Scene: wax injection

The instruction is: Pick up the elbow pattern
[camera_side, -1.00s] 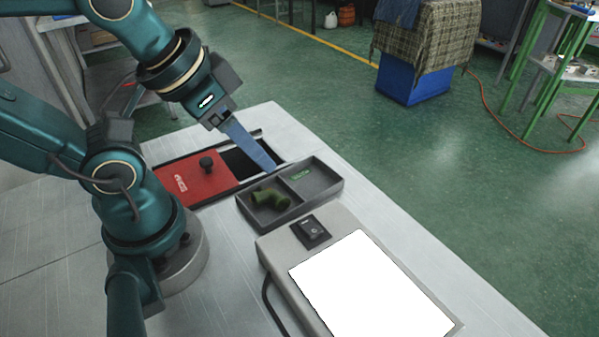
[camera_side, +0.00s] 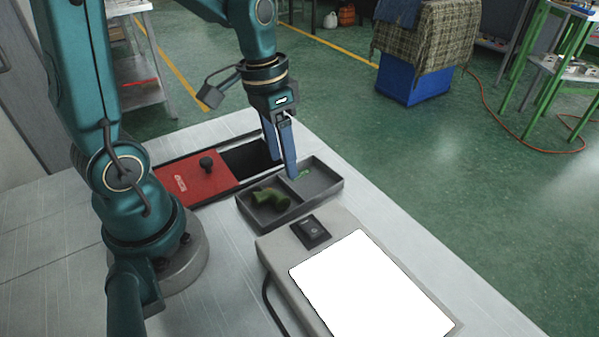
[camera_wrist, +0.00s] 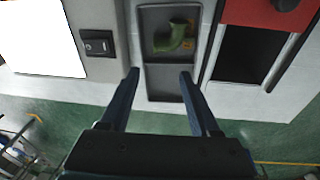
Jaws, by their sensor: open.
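The green elbow pattern (camera_side: 270,197) lies in the near-left compartment of a dark grey two-compartment tray (camera_side: 330,187). In the wrist view the elbow pattern (camera_wrist: 175,37) shows as a bent green tube in the upper compartment. My gripper (camera_side: 284,167) points down over the tray's other compartment, beside the elbow and apart from it. In the wrist view my gripper (camera_wrist: 159,74) has its two blue fingers spread wide with nothing between them. The fingers partly hide the tray's far side in the side view.
A red sliding lid (camera_side: 195,182) with a black knob partly covers a dark opening (camera_side: 248,160) beside the tray. A grey box with a bright white panel (camera_side: 370,285) and a black switch (camera_side: 310,232) stands close on the tray's near side. The tabletop is otherwise mostly clear.

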